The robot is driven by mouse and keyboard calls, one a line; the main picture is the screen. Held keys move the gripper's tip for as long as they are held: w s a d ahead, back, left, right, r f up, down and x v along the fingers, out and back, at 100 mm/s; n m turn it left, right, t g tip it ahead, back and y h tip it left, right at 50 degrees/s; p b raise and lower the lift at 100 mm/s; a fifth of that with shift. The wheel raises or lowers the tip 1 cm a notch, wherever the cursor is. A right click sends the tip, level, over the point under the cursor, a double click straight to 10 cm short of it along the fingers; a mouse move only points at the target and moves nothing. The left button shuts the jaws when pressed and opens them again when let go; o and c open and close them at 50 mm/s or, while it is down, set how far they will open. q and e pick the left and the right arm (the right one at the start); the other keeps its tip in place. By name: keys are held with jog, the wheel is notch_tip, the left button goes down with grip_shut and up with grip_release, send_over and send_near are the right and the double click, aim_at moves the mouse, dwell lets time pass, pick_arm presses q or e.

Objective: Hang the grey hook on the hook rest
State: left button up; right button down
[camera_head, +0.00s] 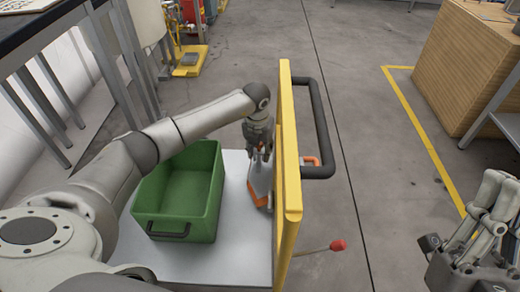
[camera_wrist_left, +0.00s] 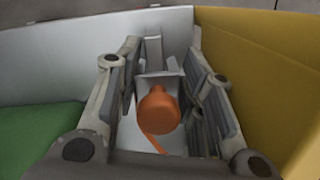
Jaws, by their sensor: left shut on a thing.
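My left gripper (camera_head: 260,152) points down on the near side of the yellow panel (camera_head: 287,150), beside the green crate. It is shut on a grey piece with orange parts (camera_head: 262,180), which seems to be the grey hook. In the left wrist view, a round orange end (camera_wrist_left: 158,108) and grey metal (camera_wrist_left: 160,82) lie between the fingers. The fingers hide part of the piece. A small orange part (camera_head: 312,160) shows at the dark handle beyond the panel; I cannot tell whether it is the hook rest. My right gripper (camera_head: 468,228) is empty at the lower right.
The green crate (camera_head: 150,195) stands empty on a white cart deck (camera_head: 233,262). The dark handle (camera_head: 322,125) sticks out right of the yellow panel. A red-knobbed lever (camera_head: 338,245) is below it. A wooden cabinet (camera_head: 465,65) stands at upper right; the floor between is clear.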

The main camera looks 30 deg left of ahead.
pick_arm(q)
jog(key=o, duration=1.2)
jog(key=shift+c, duration=0.2)
jog(key=shift+d, duration=0.15)
jog(key=shift+r, duration=0.1)
jog(key=r, duration=0.7)
jog(key=s+r, duration=0.1)
jog(key=r, duration=0.2)
jog(key=shift+r, duration=0.2)
jog(key=shift+s+r, duration=0.1)
jog(key=shift+r, duration=0.45)
jog(key=shift+a, duration=0.25)
jog(key=shift+s, duration=0.1)
